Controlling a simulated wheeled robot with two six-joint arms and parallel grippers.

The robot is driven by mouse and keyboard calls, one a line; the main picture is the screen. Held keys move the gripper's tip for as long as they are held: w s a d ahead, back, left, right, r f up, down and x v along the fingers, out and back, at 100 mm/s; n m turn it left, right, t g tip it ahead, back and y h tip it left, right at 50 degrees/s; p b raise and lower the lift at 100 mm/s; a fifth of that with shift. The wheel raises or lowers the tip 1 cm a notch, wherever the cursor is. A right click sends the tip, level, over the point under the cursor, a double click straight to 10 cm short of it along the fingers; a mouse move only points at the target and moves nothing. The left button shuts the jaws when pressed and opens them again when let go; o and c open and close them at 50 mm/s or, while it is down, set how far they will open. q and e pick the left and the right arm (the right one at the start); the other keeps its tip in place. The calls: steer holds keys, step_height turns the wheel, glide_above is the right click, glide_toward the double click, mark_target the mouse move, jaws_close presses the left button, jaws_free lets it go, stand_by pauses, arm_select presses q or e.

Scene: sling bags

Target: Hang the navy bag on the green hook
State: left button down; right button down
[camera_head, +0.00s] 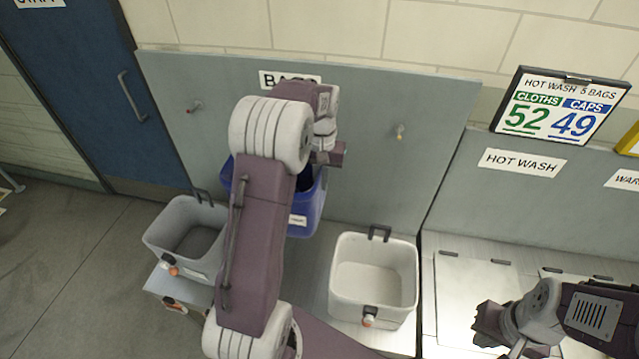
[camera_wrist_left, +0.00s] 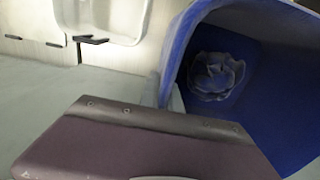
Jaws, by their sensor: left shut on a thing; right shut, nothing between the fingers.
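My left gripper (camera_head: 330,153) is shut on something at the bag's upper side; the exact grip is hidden. I cannot tell whether the bag hangs clear of the bench. No green hook shows; my left arm covers the board's middle. My right gripper (camera_head: 482,325) is shut and empty at lower right.
A grey bin (camera_head: 160,236) and a white bin (camera_head: 405,270) stand either side below. A steel counter (camera_head: 470,285) lies at right.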

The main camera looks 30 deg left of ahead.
arm_select(q)
steer(key=shift+w+a+f+p, duration=0.2)
steer(key=shift+w+f+p, duration=0.1)
steer(key=shift+w, duration=0.2)
steer(key=shift+w+a+f+p, duration=0.15)
steer(key=shift+w+f+p, duration=0.15)
steer(key=shift+w, duration=0.2)
steer(key=c, duration=1.5)
jaws_free()
steer(key=shift+d, duration=0.1)
step_height(320, 180, up, 9)
steer(key=shift+s+r+b, duration=0.1)
steer(key=shift+b, duration=1)
